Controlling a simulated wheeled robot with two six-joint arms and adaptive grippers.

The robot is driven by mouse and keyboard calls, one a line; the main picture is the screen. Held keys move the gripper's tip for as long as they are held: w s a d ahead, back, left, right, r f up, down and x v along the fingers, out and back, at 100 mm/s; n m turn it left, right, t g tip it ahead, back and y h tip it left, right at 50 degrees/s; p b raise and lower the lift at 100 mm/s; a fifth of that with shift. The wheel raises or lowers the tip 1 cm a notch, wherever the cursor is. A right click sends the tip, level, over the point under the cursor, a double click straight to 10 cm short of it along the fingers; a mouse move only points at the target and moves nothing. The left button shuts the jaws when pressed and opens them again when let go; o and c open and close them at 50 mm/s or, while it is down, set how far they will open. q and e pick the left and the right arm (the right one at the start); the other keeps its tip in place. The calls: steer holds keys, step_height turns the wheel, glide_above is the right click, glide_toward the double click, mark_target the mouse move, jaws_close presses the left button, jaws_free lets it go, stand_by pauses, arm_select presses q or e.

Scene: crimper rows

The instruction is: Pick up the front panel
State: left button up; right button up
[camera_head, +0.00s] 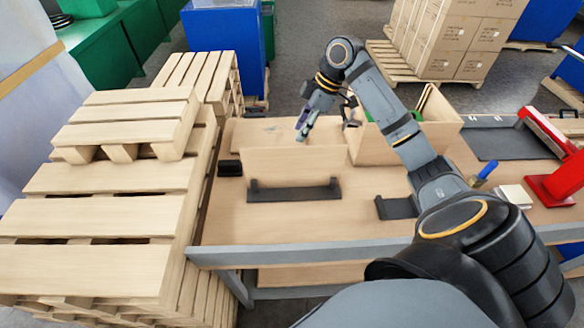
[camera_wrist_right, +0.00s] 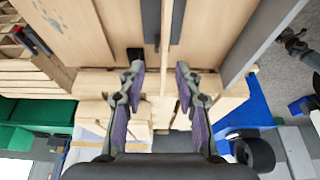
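In the head view a flat, light wooden panel (camera_head: 293,163) stands upright in a black slotted holder (camera_head: 295,194) on the workbench. It looks like the front panel. My right gripper (camera_head: 303,132) is above and behind the panel's top edge, pointing down. In the right wrist view the gripper (camera_wrist_right: 158,74) has its two fingers spread apart. A thin wooden edge (camera_wrist_right: 165,42), likely the panel seen edge-on, shows between dark holder bars, just beyond the fingertips. No contact with it can be made out. My left gripper is not visible.
An open wooden box (camera_head: 440,137) stands right of the panel, partly behind my right arm. A second black holder (camera_head: 396,208) and a red press (camera_head: 555,185) are further right. Stacked pallets (camera_head: 90,215) border the bench's left. The bench front (camera_head: 300,228) is clear.

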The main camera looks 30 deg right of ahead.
mark_target(296, 147)
steer(key=x, duration=0.2)
steer(key=shift+s+a+f, duration=0.15)
steer(key=shift+a+f, duration=0.1)
steer(key=shift+f, duration=0.05)
steer(key=shift+f+p, duration=0.45)
steer(key=shift+p, duration=0.1)
steer(key=x, duration=0.1)
steer(key=p+x, duration=0.1)
steer(key=x, duration=0.2)
steer(key=shift+s+d, duration=0.1)
steer(key=shift+s, duration=0.15)
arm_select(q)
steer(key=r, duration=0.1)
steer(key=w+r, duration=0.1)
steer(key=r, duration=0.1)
arm_select(e)
steer(key=shift+w+f, duration=0.15)
steer(key=shift+f, duration=0.2)
jaws_close()
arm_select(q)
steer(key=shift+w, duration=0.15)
